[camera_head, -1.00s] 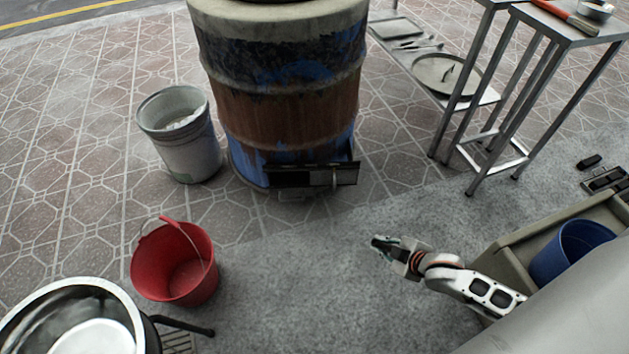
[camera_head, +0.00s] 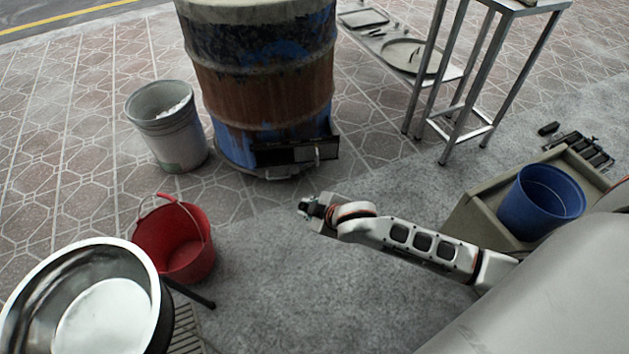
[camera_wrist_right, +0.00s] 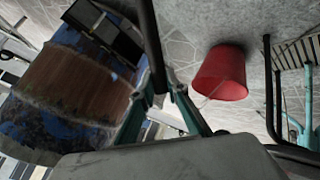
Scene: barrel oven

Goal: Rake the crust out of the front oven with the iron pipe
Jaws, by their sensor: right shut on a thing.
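The barrel oven (camera_head: 262,95) stands at the top centre in the head view, with rust-brown and blue sides. Low on its front is a dark opening with a black metal door or tray (camera_head: 290,152). No crust can be made out. My right gripper (camera_head: 308,208) is in front of the oven, apart from it. In the right wrist view its teal fingers (camera_wrist_right: 160,92) are shut on the dark iron pipe (camera_wrist_right: 151,45), which runs up past the barrel. The pipe's far end is out of view. Teal pieces (camera_wrist_right: 303,125) at the right edge may be my left gripper; its jaws are unclear.
A red bucket (camera_head: 172,240) and a steel bowl (camera_head: 55,290) stand at the left. A grey bin (camera_head: 165,125) is beside the barrel. A metal table (camera_head: 480,70) stands right. A blue tub (camera_head: 540,200) is near my arm. The floor before the oven is clear.

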